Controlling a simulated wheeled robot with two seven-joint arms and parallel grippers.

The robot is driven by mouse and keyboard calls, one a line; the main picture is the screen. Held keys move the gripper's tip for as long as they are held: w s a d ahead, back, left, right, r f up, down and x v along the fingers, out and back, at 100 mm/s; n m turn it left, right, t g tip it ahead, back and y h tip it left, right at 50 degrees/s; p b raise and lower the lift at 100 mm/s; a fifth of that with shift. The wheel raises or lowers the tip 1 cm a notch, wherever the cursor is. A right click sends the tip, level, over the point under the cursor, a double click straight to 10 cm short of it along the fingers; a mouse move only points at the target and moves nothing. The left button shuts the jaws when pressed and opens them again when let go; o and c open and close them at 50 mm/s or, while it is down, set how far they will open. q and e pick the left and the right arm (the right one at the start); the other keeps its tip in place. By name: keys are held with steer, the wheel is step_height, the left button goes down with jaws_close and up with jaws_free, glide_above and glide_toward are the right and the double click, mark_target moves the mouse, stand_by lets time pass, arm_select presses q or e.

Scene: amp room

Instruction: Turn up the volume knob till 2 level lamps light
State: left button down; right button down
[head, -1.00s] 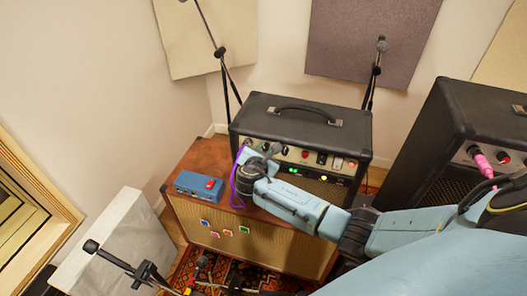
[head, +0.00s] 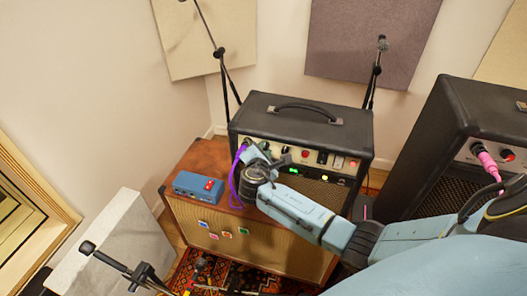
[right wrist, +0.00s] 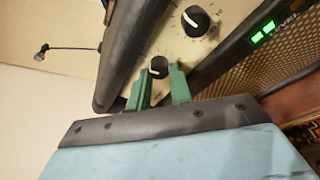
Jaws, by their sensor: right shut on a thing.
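The black amp head (head: 300,125) stands on a brown cabinet, its cream control panel (head: 312,156) facing me. In the right wrist view, a black knob with a white mark (right wrist: 158,68) sits between the two green fingers of my right gripper (right wrist: 160,88), which is shut on it. A second black knob (right wrist: 195,21) is beside it, free. Two green level lamps (right wrist: 263,33) are lit; green light also shows in the head view (head: 294,170). In the head view my right gripper (head: 264,152) is at the panel's left end, its wrist hiding part of the panel. My left gripper is not in view.
A purple cable (head: 235,178) hangs near my right wrist. Another black amp with a pink plug (head: 486,160) stands at right. Microphone stands (head: 226,75) rise behind.

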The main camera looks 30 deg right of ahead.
steer(key=c, duration=1.3)
jaws_free()
steer(key=shift+o, duration=0.2)
steer(key=shift+r, duration=0.1)
